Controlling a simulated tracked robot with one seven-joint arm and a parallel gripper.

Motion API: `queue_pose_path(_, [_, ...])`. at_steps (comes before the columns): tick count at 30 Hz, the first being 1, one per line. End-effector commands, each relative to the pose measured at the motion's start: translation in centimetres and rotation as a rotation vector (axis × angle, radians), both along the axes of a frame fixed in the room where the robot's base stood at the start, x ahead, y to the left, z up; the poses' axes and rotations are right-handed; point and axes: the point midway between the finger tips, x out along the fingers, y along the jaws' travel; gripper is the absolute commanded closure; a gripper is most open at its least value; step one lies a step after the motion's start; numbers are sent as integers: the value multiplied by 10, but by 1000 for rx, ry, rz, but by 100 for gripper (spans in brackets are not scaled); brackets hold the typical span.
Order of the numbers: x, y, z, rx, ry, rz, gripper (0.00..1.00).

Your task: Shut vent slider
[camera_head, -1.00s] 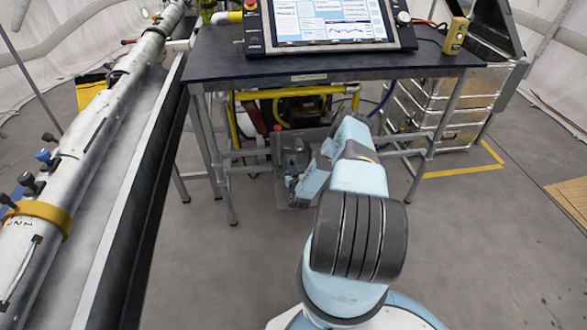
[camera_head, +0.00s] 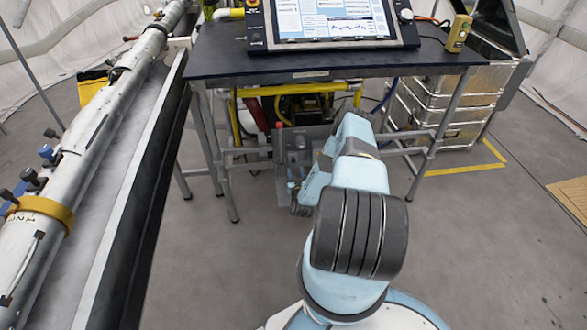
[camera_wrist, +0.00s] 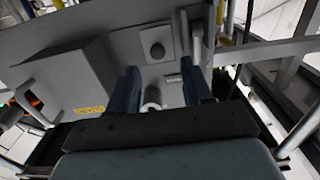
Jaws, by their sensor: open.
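A grey panel (camera_head: 310,140) stands under the dark table, and it fills much of the wrist view (camera_wrist: 115,32). In the head view my gripper (camera_head: 294,186) is small and partly hidden by my arm, low in front of the panel.
The dark table (camera_head: 330,65) carries a screen console (camera_head: 330,18) above my arm. Its metal legs and rails surround the panel. A grey box with a yellow label (camera_wrist: 88,108) juts out at left in the wrist view. Metal cases (camera_head: 450,95) stand at right. Open floor lies in front.

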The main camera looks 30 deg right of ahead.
Motion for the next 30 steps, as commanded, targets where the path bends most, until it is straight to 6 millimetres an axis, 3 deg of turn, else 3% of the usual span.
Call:
queue_pose_path(6, [-41,16,-1,1,3,2,50])
queue_pose_path(12, [-66,26,-1,1,2,2,50])
queue_pose_path(18, [-77,29,-1,0,1,2,50])
queue_pose_path(30, [-77,30,-1,0,0,2,50])
